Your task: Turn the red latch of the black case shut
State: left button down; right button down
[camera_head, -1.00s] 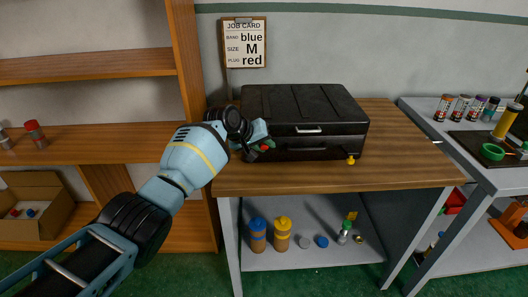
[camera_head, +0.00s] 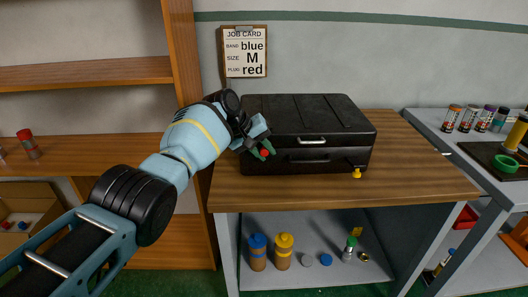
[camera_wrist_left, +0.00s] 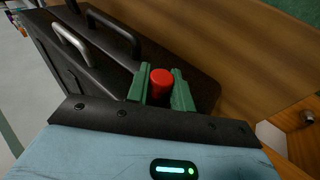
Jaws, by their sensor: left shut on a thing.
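The black case (camera_head: 335,135) lies closed on the wooden workbench, with handles on its front. My left gripper (camera_head: 265,152) is at the left end of the case's front face, its green fingers shut on the red latch (camera_head: 264,153). In the left wrist view the red latch (camera_wrist_left: 160,83) shows as a round red knob between the green fingers (camera_wrist_left: 162,90). A yellow latch (camera_head: 357,173) sits low at the right end of the case's front and points down. The red latch's base is hidden by the fingers. My right gripper is not in view.
The wooden workbench (camera_head: 420,187) is clear to the right of the case. Bottles and caps stand on the grey shelf (camera_head: 300,282) below. A shelf unit (camera_head: 90,145) is at left, a grey side table (camera_head: 440,135) at right. A job card (camera_head: 245,52) hangs behind.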

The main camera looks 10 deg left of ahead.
aim_at(263, 147)
pick_arm(q)
jog(key=c, duration=1.2)
grip_release()
jog(key=shift+d, duration=0.1)
jog(key=shift+c, duration=0.2)
jog(key=p+v, duration=0.2)
jog(key=v, duration=0.4)
jog(key=shift+r+p, duration=0.4)
jog(key=shift+s+a+r, duration=0.25)
jog(key=shift+a+r, duration=0.1)
jog(key=shift+a, duration=0.1)
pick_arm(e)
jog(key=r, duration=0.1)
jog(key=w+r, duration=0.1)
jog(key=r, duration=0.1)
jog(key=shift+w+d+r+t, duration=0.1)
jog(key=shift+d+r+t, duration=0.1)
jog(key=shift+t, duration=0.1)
pick_arm(q)
jog(key=shift+a, duration=0.1)
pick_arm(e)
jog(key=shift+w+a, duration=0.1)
